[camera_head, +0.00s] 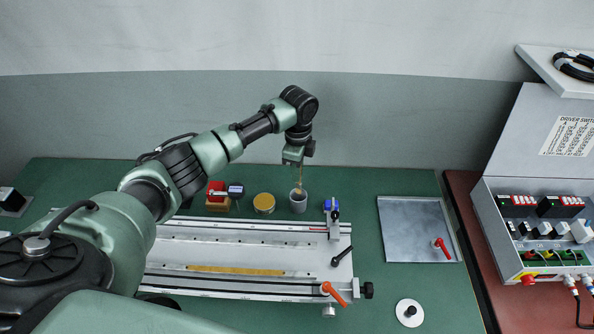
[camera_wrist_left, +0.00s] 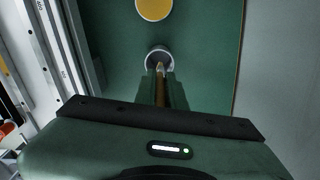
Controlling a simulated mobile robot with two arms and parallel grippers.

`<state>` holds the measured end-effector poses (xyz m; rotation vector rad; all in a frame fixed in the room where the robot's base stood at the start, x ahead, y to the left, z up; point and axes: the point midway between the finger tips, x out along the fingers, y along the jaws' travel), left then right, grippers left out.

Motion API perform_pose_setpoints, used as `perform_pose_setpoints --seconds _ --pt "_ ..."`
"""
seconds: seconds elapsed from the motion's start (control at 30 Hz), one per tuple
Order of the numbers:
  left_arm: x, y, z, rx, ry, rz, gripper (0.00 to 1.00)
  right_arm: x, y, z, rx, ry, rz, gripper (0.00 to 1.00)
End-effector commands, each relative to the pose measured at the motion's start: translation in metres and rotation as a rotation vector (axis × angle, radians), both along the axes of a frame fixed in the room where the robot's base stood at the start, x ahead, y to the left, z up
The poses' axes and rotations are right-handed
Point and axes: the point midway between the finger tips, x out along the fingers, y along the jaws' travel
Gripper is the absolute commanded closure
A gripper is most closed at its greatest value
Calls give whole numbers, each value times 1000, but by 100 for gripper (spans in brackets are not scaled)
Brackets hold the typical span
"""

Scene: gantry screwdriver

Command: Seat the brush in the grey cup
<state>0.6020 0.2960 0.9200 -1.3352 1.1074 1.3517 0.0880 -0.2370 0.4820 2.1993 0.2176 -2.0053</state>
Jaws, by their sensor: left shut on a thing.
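The grey cup (camera_head: 298,204) stands upright on the green table behind the rail fixture. It also shows in the left wrist view (camera_wrist_left: 150,52), with its open mouth facing the camera. My left gripper (camera_head: 298,164) points down above the cup and is shut on the brush (camera_head: 299,177). The brush hangs roughly upright, its lower end at the cup's mouth. In the left wrist view the brush (camera_wrist_left: 160,90) runs between the fingers toward the cup opening. I cannot tell whether its tip is inside the cup or just above the rim. My right gripper is not in view.
A yellow-topped round tin (camera_head: 264,203) stands left of the cup. A blue clamp (camera_head: 331,204) stands to the right. The rail fixture (camera_head: 240,258) lies in front; a metal plate (camera_head: 415,228) lies right.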

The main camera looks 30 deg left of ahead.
Motion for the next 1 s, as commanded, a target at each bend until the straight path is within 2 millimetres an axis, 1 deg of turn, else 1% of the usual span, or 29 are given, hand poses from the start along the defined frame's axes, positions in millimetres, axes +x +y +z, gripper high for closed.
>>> perform_pose_setpoints --seconds 0.57,1.0 --pt "0 0 1 0 0 1 100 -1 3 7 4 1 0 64" --pt "0 0 -1 0 0 0 100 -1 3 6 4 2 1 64"
